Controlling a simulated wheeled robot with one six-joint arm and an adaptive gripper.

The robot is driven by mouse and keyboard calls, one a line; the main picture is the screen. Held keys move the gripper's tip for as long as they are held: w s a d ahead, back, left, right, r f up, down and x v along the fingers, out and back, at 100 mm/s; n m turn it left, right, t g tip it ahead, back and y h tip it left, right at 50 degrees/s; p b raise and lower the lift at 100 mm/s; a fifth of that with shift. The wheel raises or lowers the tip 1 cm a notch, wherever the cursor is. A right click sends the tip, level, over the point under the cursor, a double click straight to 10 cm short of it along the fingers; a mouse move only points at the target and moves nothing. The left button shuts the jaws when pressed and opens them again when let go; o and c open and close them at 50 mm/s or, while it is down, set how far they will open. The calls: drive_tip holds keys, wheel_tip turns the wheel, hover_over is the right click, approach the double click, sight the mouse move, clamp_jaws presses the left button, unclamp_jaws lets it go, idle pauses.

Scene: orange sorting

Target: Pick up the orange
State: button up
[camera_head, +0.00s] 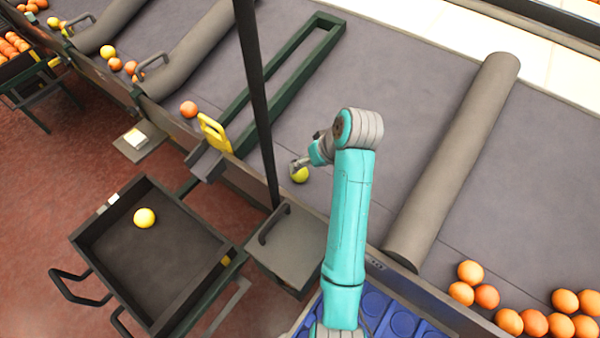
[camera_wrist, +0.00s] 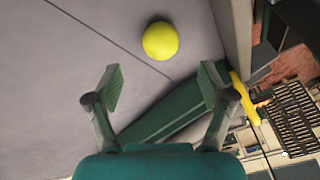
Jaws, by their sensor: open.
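A round yellow fruit (camera_head: 300,175) lies on the grey sorting surface, right by my gripper (camera_head: 296,164) in the head view. In the wrist view the same yellow fruit (camera_wrist: 160,40) lies beyond the fingertips of my gripper (camera_wrist: 162,84), roughly centred between them. The fingers are spread and nothing is between them. An orange-coloured fruit (camera_head: 188,109) lies farther left, near a yellow bracket (camera_head: 214,132). Several more oranges (camera_head: 485,297) lie in a group at the lower right.
A dark tray (camera_head: 88,255) at the lower left holds one yellow fruit (camera_head: 145,218). A dark post (camera_head: 256,95) stands left of my arm. A long grey roller-like divider (camera_head: 452,165) lies to the right. A green frame (camera_head: 300,75) lies behind; a green bar (camera_wrist: 170,112) passes under my fingers.

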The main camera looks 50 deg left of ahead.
sight(302, 170)
drive_tip(key=shift+x, duration=3.6)
drive_tip(key=c, duration=1.3)
